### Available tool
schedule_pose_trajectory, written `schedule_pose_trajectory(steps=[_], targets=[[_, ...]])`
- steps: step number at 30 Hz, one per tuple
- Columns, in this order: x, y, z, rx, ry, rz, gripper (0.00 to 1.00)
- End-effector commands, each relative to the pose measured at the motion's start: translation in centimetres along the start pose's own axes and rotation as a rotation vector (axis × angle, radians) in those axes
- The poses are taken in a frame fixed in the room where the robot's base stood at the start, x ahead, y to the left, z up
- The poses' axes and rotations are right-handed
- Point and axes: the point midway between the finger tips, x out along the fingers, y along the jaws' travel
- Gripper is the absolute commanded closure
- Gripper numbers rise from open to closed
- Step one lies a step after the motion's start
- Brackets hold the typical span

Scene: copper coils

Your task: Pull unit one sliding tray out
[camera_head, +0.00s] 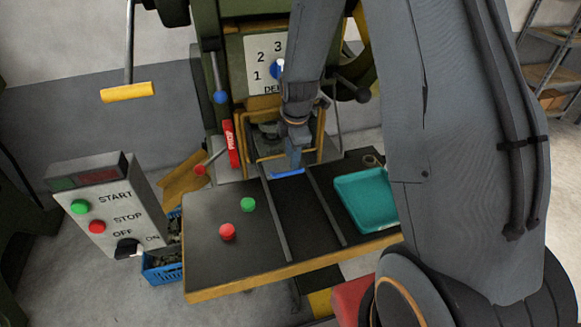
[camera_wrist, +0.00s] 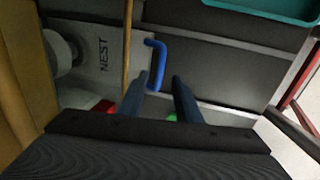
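The blue handle (camera_head: 288,174) lies at the front of the press opening, between two rails on the dark table. In the wrist view the blue handle (camera_wrist: 156,62) is a bent bar beside a grey plate marked NEST (camera_wrist: 103,55), which seems to be the sliding tray. My gripper (camera_head: 293,162) points down at the handle from above. In the wrist view my gripper (camera_wrist: 160,76) is open, its two fingers apart, with the handle showing between and just beyond the tips. Whether they touch it I cannot tell. The tray's inner part is hidden by the press frame.
A yellow frame (camera_head: 250,150) surrounds the press opening. A red lever labelled PROP (camera_head: 232,145) stands at its left. A teal bin (camera_head: 364,201) sits right of the rails. Green (camera_head: 248,204) and red (camera_head: 228,231) buttons are at left. The strip between the rails is clear.

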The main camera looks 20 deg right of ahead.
Motion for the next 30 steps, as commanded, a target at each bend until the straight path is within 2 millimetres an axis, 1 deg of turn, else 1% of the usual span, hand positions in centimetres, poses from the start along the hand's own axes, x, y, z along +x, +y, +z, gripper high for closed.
schedule_pose_trajectory(steps=[1,6,12,18,26,28,30], targets=[[0.7,-0.2,0.0,0.0,0.0,-0.004,0.69],[3.0,-0.2,0.0,0.0,0.0,-0.005,0.69],[5.2,-0.1,0.0,0.001,0.0,-0.003,0.69],[6.1,-0.1,0.0,0.001,0.0,-0.001,0.69],[6.2,-0.1,0.0,0.002,0.0,0.0,0.69],[6.2,-0.1,0.0,0.002,0.0,0.0,0.77],[6.2,-0.1,0.0,0.002,0.0,0.0,0.89]])
